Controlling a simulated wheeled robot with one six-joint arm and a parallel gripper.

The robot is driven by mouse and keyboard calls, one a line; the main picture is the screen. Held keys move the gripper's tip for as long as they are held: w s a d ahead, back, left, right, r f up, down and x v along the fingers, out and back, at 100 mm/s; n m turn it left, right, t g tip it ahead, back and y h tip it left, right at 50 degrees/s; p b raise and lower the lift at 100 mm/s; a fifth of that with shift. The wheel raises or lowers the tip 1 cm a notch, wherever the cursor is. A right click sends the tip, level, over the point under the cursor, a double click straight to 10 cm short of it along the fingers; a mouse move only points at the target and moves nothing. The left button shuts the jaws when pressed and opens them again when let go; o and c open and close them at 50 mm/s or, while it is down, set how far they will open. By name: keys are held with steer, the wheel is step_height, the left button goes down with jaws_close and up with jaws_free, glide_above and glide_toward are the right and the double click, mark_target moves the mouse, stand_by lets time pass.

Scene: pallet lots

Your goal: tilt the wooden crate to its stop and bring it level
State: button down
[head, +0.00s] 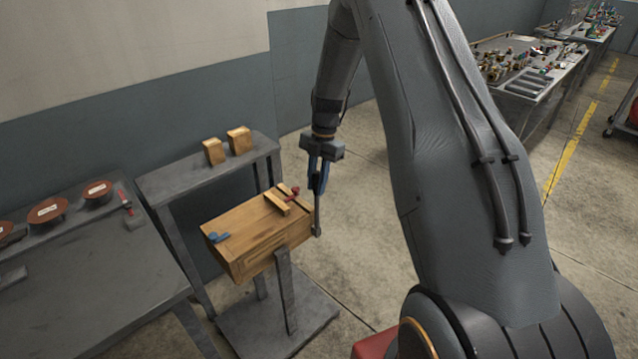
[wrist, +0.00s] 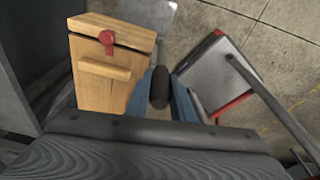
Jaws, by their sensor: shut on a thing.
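The wooden crate (head: 262,238) sits on a grey post stand (head: 285,290), with a blue fitting (head: 218,237) at its left end and a wooden strip (head: 277,203) and red knob (head: 295,191) near its right end. It looks near level, but I cannot tell any small tilt. A grey lever (head: 316,222) stands upright at its right end. My gripper (head: 318,178) is above the lever, its blue fingers shut on the lever's upper end. In the wrist view the dark rounded grip (wrist: 160,88) is between the fingers, beside the crate (wrist: 105,65).
A grey bench (head: 165,182) with two wooden blocks (head: 226,146) stands behind the crate. A table (head: 90,285) at left carries reddish discs (head: 48,211) and a hammer (head: 131,215). The floor (head: 365,245) right of the crate is clear.

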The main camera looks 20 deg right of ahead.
steer(key=shift+d+f, duration=0.1)
steer(key=shift+d, duration=0.05)
steer(key=c, duration=1.5)
jaws_free()
steer(key=shift+w+d, duration=0.1)
steer(key=shift+d, duration=0.1)
steer(key=shift+c, duration=0.2)
steer(key=shift+a, duration=0.2)
step_height(320, 180, up, 8)
steer(key=d+b, duration=0.1)
steer(key=b, duration=0.1)
steer(key=shift+w+d+f, duration=0.15)
steer(key=shift+w, duration=0.2)
steer(key=s+a+r+m+t+h, duration=0.1)
steer(key=s+a+m, duration=0.3)
steer(key=s+m, duration=0.8)
steer(key=s+a+r+m+t, duration=0.1)
steer(key=s+a+m, duration=0.4)
steer(key=s+m, duration=0.7)
steer(key=s+r, duration=0.1)
steer(key=s, duration=0.2)
steer(key=shift+s+a+r+h, duration=0.15)
steer(key=shift+s+r+h, duration=0.05)
steer(key=shift+s+h, duration=0.2)
